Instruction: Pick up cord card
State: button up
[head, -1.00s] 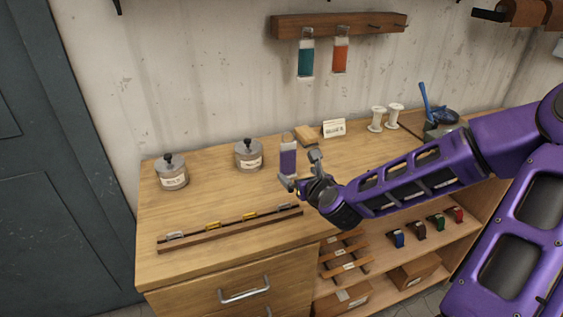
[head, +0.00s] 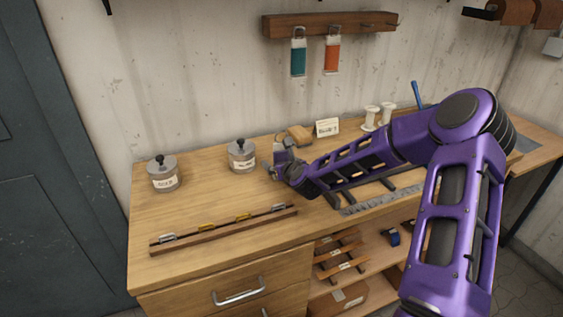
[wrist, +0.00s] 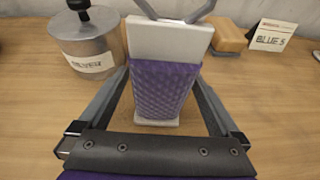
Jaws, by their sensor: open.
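The cord card is a white card wound with purple cord, with a metal loop at its top. In the wrist view the cord card (wrist: 160,92) stands upright on the bench, between the two fingers of my gripper (wrist: 165,100). The fingers are apart, one on each side of it; I cannot tell whether either touches it. In the head view my gripper (head: 283,168) is low over the bench and mostly hides the card.
A lidded silver jar (head: 242,156) stands close left of my gripper, another jar (head: 164,173) farther left. A tan block (head: 299,136) and a label card (head: 327,127) are behind. A wooden rail (head: 225,229) lies in front. Teal (head: 298,57) and orange (head: 332,54) cards hang above.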

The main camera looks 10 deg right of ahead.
aim_at(278, 133)
jog(key=shift+w+a+f, duration=0.1)
jog(key=shift+w+f, duration=0.1)
jog(key=shift+w, duration=0.3)
jog(key=c, duration=1.5)
jog(key=shift+r, duration=0.1)
notch_tip(278, 133, up, 10)
jog(key=shift+f+p, duration=0.1)
jog(key=shift+p, duration=0.3)
